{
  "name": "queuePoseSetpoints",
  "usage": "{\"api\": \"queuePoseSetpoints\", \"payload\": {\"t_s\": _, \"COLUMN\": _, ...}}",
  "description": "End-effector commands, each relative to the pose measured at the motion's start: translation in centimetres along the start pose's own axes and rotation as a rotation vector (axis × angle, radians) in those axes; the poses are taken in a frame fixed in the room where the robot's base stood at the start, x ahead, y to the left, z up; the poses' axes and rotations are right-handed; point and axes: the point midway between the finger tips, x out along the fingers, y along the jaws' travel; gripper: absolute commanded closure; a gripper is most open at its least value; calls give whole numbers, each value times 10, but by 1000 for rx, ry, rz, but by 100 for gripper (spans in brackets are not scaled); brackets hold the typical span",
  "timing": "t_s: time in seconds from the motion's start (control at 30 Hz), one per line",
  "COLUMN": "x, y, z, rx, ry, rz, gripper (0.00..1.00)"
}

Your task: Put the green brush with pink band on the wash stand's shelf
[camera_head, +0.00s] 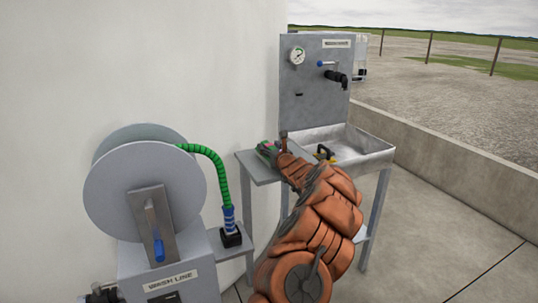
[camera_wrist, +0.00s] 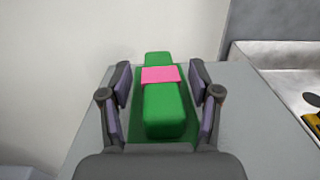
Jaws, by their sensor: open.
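The green brush with pink band (camera_wrist: 165,105) lies on the grey shelf (camera_wrist: 245,120) of the wash stand, shown in the wrist view. In the head view the brush (camera_head: 266,147) is a small green and pink shape at the end of my arm. My gripper (camera_wrist: 162,92) is open, with one finger on each side of the brush and a visible gap to each. In the head view my gripper (camera_head: 284,143) is over the shelf (camera_head: 258,170), partly hidden by my arm. A darker green area shows around the brush.
The wash stand's metal basin (camera_head: 375,146) is right of the shelf, with a yellow and black item (camera_head: 325,153) near it. Its back panel (camera_head: 312,85) holds a gauge and tap. A hose reel (camera_head: 145,185) with a green hose stands left. A white wall is behind.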

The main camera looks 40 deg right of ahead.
Motion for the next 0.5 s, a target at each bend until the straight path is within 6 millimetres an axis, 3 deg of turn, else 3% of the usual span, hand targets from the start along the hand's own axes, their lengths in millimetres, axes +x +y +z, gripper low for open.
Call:
{"api": "queuePoseSetpoints", "payload": {"t_s": 0.37, "x": 5, "y": 0, "z": 0, "rx": 0, "ry": -1, "rz": 0, "gripper": 38}}
{"api": "queuePoseSetpoints", "payload": {"t_s": 0.5, "x": 5, "y": 0, "z": 0, "rx": 0, "ry": -1, "rz": 0, "gripper": 51}}
